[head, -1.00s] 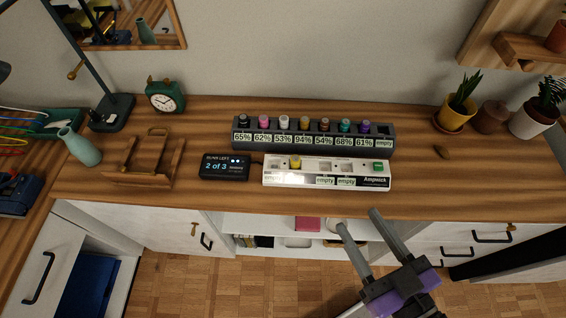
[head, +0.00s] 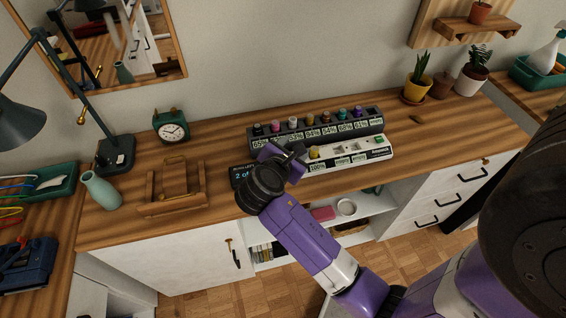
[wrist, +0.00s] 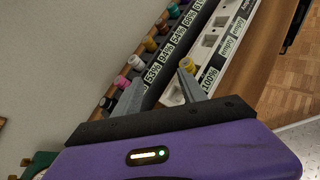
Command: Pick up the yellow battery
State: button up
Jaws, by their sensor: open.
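The yellow battery (head: 314,152) stands upright in the left part of the white charging strip (head: 345,156), by a "100%" label. It also shows in the wrist view (wrist: 189,63), just past the tip of my right-hand finger. My gripper (head: 297,156) is open and empty, reaching over the left end of the strip. In the wrist view my fingers (wrist: 160,76) point toward the gap between the strip and the dark rack. The battery does not appear to be between them. My gripper hides the strip's left end in the head view.
The dark rack (head: 262,143) behind the strip holds several coloured batteries, one gold-brown, with percentage labels. A small black display (head: 240,171) is partly hidden by my wrist. A wooden stand (head: 174,202), green clock (head: 171,126) and lamp are to the left. Plants stand at the right.

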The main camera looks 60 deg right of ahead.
aim_at(314, 149)
jog(key=s, duration=0.1)
jog(key=s+n+g, duration=0.1)
jog(key=s+g, duration=0.1)
jog(key=shift+s+a+f+n, duration=0.2)
jog(key=shift+a+f+n, duration=0.1)
jog(key=shift+f, duration=0.05)
jog(key=shift+s+f, duration=0.1)
jog(key=shift+s, duration=0.05)
jog(key=shift+n, duration=0.3)
jog(key=shift+x, duration=3.9)
jog(key=shift+f, duration=0.1)
grip_shut()
